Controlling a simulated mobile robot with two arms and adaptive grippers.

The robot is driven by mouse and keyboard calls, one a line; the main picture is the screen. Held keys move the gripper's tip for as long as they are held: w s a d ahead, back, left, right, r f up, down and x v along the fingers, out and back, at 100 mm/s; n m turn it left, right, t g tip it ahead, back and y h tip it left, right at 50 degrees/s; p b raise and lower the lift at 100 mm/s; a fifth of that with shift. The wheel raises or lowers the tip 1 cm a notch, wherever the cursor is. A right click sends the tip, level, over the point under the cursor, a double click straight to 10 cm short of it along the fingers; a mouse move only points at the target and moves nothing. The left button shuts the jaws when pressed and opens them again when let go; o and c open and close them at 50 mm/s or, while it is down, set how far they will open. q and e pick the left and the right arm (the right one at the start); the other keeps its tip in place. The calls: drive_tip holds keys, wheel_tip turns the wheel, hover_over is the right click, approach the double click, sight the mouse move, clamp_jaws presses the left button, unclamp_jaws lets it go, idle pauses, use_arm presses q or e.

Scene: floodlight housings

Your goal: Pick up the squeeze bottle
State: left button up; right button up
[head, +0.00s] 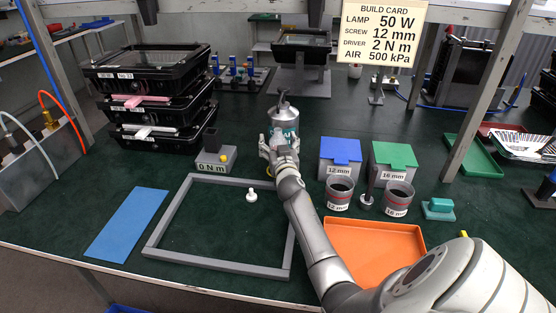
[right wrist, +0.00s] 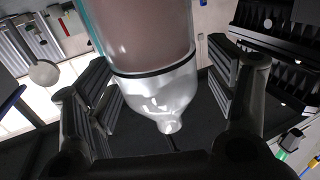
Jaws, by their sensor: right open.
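The squeeze bottle (head: 284,117) stands upright on the dark green table, in the middle of the head view. It has a teal band and a grey cone-shaped top. My right gripper (head: 279,147) is open in front of it and hides its lower part. In the right wrist view the bottle (right wrist: 150,45) shows large between the two open fingers of my right gripper (right wrist: 160,82), its clear shoulder and nozzle pointing down the picture. Whether a finger touches it cannot be told. My left gripper is not in view.
A stack of black housings (head: 150,90) stands to the left, with a grey 0 N m block (head: 213,163) nearer the bottle. A grey frame (head: 165,225) lies in front. Blue-lidded (head: 340,150) and green-lidded (head: 394,154) boxes, cups and an orange tray (head: 385,241) are to the right.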

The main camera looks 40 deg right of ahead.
clamp_jaws()
idle(0.4)
drive_tip(key=shift+r, duration=0.1)
